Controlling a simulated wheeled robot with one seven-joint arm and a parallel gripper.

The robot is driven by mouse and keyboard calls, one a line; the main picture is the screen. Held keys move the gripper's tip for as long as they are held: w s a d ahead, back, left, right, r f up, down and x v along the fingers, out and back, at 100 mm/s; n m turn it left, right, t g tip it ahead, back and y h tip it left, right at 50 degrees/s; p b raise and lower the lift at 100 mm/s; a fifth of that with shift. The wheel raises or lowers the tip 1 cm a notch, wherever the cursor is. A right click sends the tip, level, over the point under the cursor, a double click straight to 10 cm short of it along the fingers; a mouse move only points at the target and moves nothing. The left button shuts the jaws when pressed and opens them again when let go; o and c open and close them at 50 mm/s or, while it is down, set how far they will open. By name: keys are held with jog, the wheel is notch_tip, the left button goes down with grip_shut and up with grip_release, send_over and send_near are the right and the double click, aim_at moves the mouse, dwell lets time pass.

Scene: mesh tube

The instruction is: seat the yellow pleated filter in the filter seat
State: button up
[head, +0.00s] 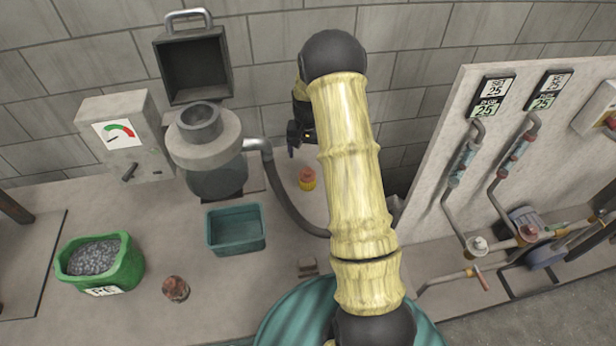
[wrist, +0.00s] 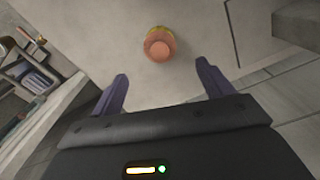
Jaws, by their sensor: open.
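The yellow pleated filter (head: 306,178) stands on the worktop with its orange-red cap upward, right of the grey round machine. In the wrist view the filter (wrist: 158,43) lies ahead of the fingers, roughly centred between them and apart from both. My gripper (head: 294,148) is over the worktop, above and slightly left of the filter; in the wrist view my gripper (wrist: 162,72) is open and empty. The grey round machine (head: 205,148) has an open collar (head: 199,120) on top; I cannot tell for sure that this is the filter seat.
A dark hinged lid (head: 193,66) stands open behind the machine. A hose (head: 285,195) curves close left of the filter. A teal bin (head: 236,230), a green tub (head: 128,265) of grey pellets and a brownish-red part (head: 176,289) sit in front. A pipe panel (head: 450,150) stands right.

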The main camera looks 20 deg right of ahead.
aim_at(307, 171)
notch_tip(307, 171, down, 4)
jog(key=shift+f+p, duration=0.1)
jog(key=shift+p, duration=0.3)
jog(key=shift+s+f+p, duration=0.15)
jog(key=shift+f+p, duration=1.25)
jog(key=shift+f, duration=1.15)
jog(key=c, duration=1.1)
